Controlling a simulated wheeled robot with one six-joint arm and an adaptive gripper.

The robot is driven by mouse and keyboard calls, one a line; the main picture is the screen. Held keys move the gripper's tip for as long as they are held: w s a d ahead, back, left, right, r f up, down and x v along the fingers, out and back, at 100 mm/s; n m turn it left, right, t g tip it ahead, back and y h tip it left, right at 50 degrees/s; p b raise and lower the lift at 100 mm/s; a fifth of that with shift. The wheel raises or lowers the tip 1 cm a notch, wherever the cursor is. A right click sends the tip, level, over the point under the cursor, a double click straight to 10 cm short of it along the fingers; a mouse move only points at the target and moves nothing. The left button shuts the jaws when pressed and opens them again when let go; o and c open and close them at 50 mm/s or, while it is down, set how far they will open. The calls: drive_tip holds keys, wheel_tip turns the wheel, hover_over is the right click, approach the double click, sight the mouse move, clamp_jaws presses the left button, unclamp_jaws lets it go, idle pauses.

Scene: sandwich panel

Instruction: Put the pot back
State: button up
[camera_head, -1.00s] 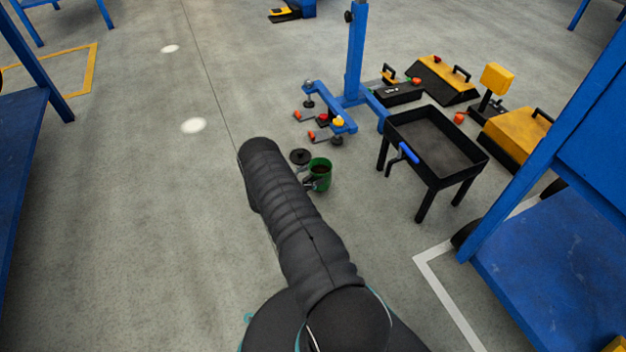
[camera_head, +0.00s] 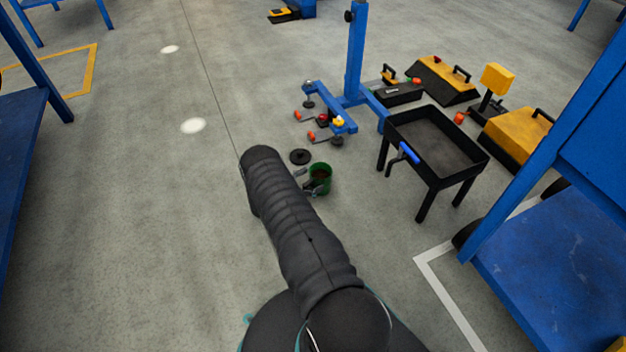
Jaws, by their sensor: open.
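A small green pot (camera_head: 322,181) with a dark brown inside is at the middle of the view, to the right of my arm's far end. My gripper (camera_head: 309,184) shows in part at the pot's left side, with grey and black finger parts close against it. My arm hides much of the gripper, and I cannot tell whether the fingers touch the pot. The gripper is open. A black round disc (camera_head: 300,157) lies just behind the pot, to its upper left.
A black tray table (camera_head: 457,176) with a blue handle stands to the right. A blue stand (camera_head: 354,60) with red-tipped clamps is behind. Yellow and black toolboxes (camera_head: 440,80) sit at the back right. A blue bench (camera_head: 530,265) is at the right. Floor at left is clear.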

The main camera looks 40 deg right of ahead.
drive_tip(key=shift+r, duration=0.1)
drive_tip(key=shift+a, duration=0.15)
drive_tip(key=a, duration=1.1)
drive_tip(key=shift+w+a, duration=0.2)
drive_tip(key=shift+w, duration=0.05)
drive_tip(key=s+a+r+m+g+y, duration=0.1)
drive_tip(key=a+r+m+y, duration=0.15)
drive_tip(key=r, duration=0.85)
drive_tip(key=s+a+r+m+g+y, duration=0.1)
drive_tip(key=s+r+m+y, duration=0.2)
drive_tip(key=r, duration=0.9)
drive_tip(key=a+r+m+g+y, duration=0.1)
drive_tip(key=a+r+m+y, duration=0.3)
drive_tip(key=r, duration=0.7)
drive_tip(key=s+a+r+m+t+y, duration=0.3)
drive_tip(key=s+a+r+m, duration=0.2)
drive_tip(key=s+r, duration=0.7)
drive_tip(key=s+a+r+m+t+y, duration=0.1)
drive_tip(key=s+a+r+t+y, duration=0.1)
drive_tip(key=s+a, duration=0.3)
drive_tip(key=s+a+r+m+t+y, duration=0.2)
drive_tip(key=s+a+r+t+y, duration=0.1)
drive_tip(key=s, duration=0.6)
drive_tip(key=shift+s+a+r+t, duration=0.35)
drive_tip(key=shift+a+r+t, duration=0.35)
drive_tip(key=shift+a, duration=0.25)
